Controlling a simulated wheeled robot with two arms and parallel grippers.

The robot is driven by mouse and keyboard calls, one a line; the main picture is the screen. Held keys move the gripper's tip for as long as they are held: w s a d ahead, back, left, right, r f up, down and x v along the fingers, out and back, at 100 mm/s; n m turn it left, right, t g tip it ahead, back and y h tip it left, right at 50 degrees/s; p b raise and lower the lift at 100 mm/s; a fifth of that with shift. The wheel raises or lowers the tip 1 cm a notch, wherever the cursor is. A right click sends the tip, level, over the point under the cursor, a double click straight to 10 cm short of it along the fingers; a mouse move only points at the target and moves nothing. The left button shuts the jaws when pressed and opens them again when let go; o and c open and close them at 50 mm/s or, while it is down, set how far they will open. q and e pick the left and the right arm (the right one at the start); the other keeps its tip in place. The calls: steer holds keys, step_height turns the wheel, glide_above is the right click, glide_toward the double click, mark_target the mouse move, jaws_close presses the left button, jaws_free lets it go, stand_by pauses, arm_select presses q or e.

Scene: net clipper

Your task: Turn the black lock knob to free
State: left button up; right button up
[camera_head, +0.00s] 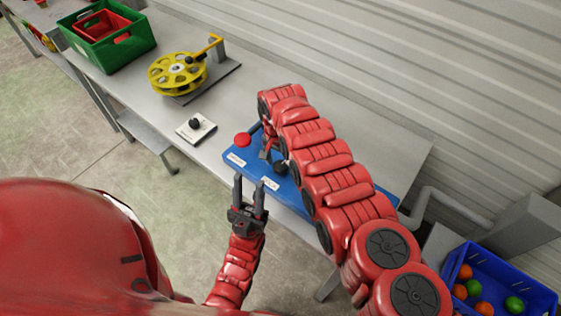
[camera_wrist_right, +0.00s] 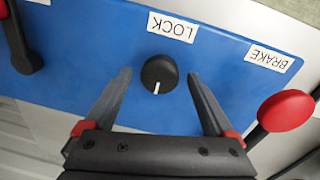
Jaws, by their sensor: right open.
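The black lock knob (camera_wrist_right: 160,74) is on the blue panel (camera_wrist_right: 85,60), beside the upside-down LOCK label (camera_wrist_right: 172,26). Its white mark points toward the bottom of the right wrist view, away from that label. My right gripper (camera_wrist_right: 158,78) is open, with one finger on each side of the knob and a visible gap on both sides. In the head view the knob (camera_head: 281,167) is partly hidden by my right arm. My left gripper (camera_head: 248,190) is open and empty at the panel's front edge.
A red brake knob (camera_wrist_right: 286,110) and a black lever (camera_wrist_right: 24,45) flank the lock knob. On the bench are a small plate with a black knob (camera_head: 195,122), a yellow reel (camera_head: 178,72) and a green crate (camera_head: 108,52). A blue fruit crate (camera_head: 535,292) is at right.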

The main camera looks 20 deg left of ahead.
steer(key=c, duration=1.4)
